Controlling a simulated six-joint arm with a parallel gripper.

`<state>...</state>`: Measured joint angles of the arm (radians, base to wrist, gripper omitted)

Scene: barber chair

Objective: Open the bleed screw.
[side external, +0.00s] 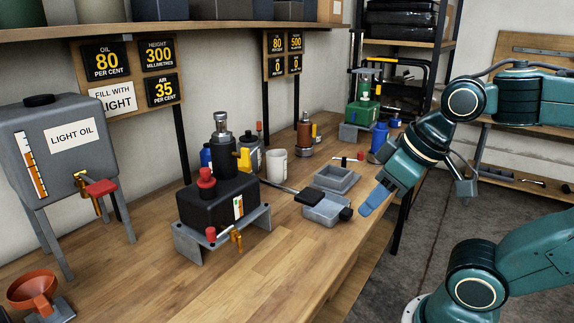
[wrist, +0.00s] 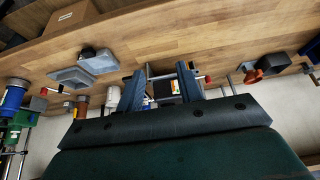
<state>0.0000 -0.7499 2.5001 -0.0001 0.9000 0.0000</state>
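A black hydraulic unit (side external: 215,205) stands on a grey metal bracket on the bench, with a red cap on top and a level gauge on its front. A small red knob (side external: 211,234) and a brass fitting (side external: 236,239) sit low at its front; I cannot tell which is the bleed screw. My gripper (side external: 367,208) is over the bench's front edge, to the right of the unit and apart from it. In the wrist view my gripper (wrist: 161,68) has its blue fingers spread with nothing held; the unit (wrist: 168,88) shows beyond, between them.
Grey trays (side external: 337,178) and a black-gripped lever lie between the unit and my gripper. A light oil tank (side external: 60,150) on legs and an orange funnel (side external: 33,290) are at left. A shelf (side external: 160,30) overhangs the back. The front middle of the bench is clear.

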